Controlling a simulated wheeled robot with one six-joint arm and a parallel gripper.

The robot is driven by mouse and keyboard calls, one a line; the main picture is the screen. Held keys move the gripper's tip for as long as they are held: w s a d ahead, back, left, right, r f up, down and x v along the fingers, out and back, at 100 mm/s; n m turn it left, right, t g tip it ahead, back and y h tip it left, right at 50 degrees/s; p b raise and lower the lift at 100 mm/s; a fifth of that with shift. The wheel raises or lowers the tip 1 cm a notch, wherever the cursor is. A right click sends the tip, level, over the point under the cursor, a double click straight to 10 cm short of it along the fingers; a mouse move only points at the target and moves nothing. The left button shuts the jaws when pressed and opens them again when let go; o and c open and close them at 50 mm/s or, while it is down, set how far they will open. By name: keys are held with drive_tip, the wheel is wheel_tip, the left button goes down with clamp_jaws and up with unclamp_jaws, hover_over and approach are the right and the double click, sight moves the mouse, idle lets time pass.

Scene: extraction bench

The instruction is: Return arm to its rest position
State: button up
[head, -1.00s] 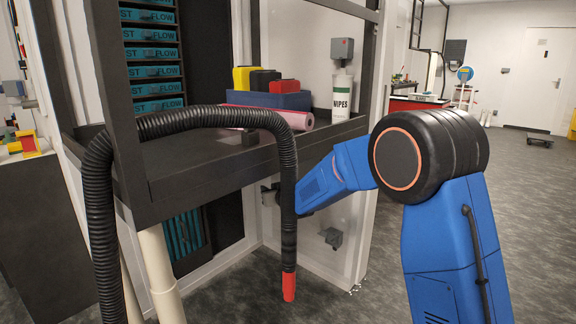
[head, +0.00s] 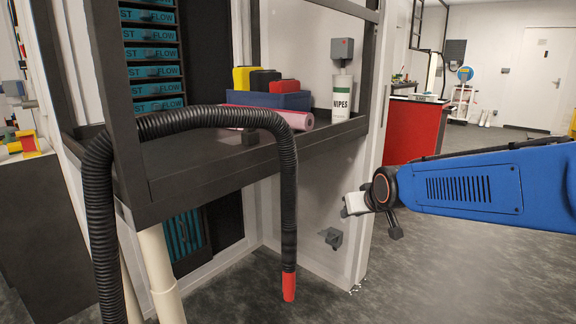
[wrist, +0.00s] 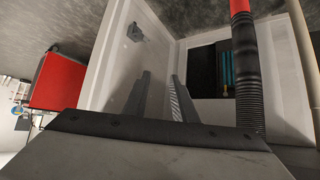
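My gripper (wrist: 161,97) shows in the wrist view as two grey fingers set apart, with nothing seen between them. In the head view, the end of my blue arm (head: 470,188) is in front of the bench's right side, clear of it, and the finger gap there is too small to make out. A black ribbed hose (head: 289,200) with a red tip (head: 289,287) hangs over the bench front, left of my arm. The hose also shows at the right of the wrist view (wrist: 246,75).
The dark bench shelf (head: 200,190) holds a blue box (head: 275,101) with coloured blocks, a pink roll (head: 300,120) and a wipes tub (head: 342,98). A white side panel (head: 340,185) stands behind my arm end. A red cabinet (head: 410,130) is behind. Floor is open at lower right.

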drive_tip(key=s+d+f+g, duration=0.1)
drive_tip(key=s+d+f, duration=0.1)
drive_tip(key=s, duration=0.9)
drive_tip(key=s+d+f+m+g+h, duration=0.1)
drive_tip(key=s+d, duration=0.4)
drive_tip(key=s, duration=0.6)
drive_tip(key=s+d+f+m+g, duration=0.1)
drive_tip(key=s+d+f+g, duration=0.1)
drive_tip(key=s, duration=0.8)
wheel_tip(320, 180, down, 3)
drive_tip(key=shift+s+d+r+g+h, duration=0.15)
drive_tip(key=shift+s+d+g+h, duration=0.25)
drive_tip(key=shift+d, duration=0.4)
